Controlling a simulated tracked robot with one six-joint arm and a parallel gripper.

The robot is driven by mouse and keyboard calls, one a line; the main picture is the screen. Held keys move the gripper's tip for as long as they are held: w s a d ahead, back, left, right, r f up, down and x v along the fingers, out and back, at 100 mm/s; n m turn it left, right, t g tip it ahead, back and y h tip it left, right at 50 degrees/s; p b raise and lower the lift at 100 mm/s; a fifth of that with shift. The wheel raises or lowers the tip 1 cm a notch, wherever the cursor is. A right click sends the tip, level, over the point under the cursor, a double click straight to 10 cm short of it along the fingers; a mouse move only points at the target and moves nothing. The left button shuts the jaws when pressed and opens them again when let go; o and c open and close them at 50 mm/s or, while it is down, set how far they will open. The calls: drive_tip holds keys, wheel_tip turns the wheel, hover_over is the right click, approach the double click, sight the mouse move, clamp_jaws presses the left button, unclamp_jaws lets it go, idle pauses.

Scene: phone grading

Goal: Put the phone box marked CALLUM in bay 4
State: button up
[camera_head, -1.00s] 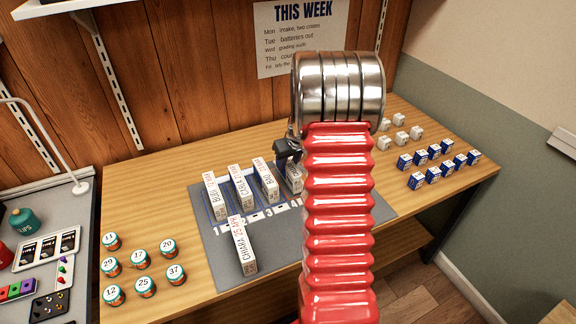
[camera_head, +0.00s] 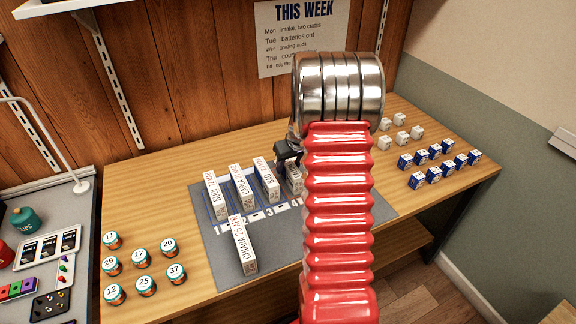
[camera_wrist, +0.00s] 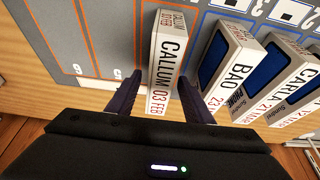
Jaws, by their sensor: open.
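The phone box marked CALLUM (camera_wrist: 168,48) is white with black and red lettering. It stands upright on the grey mat, beside the BAO box, in the bay over the number 4 in the head view. There the box (camera_head: 296,182) is partly hidden by my arm. My gripper (camera_wrist: 160,82) is open, with one finger on each side of the CALLUM box. From the wrist view I cannot tell whether either finger touches it. In the head view my gripper (camera_head: 287,152) is at the top of that box.
The BAO box (camera_head: 266,180), the CARLA box (camera_head: 242,188) and another box (camera_head: 215,196) stand in bays to the left. A CHIARA box (camera_head: 243,246) lies in front of them. Orange-outlined bays (camera_wrist: 85,35) beside the CALLUM box look empty. Numbered tins (camera_head: 140,257) and small blue boxes (camera_head: 433,172) flank the mat.

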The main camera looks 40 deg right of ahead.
drive_tip(key=v, duration=1.2)
drive_tip(key=shift+a+r, duration=0.1)
idle(0.5)
drive_tip(key=s+a+r+n, duration=0.1)
drive_tip(key=s+a+r, duration=0.15)
drive_tip(key=a, duration=0.45)
drive_tip(key=s+a+r, duration=0.1)
drive_tip(key=a+r, duration=0.3)
drive_tip(key=a, duration=0.3)
drive_tip(key=s+a+r+n, duration=0.15)
drive_tip(key=a+r, duration=0.25)
drive_tip(key=a, duration=0.4)
drive_tip(key=s+a+t+y, duration=0.1)
drive_tip(key=s+a, duration=1.3)
drive_tip(key=s, duration=0.1)
drive_tip(key=shift+s+r+n, duration=0.25)
drive_tip(key=shift+r+n, duration=0.1)
drive_tip(key=shift+r, duration=0.05)
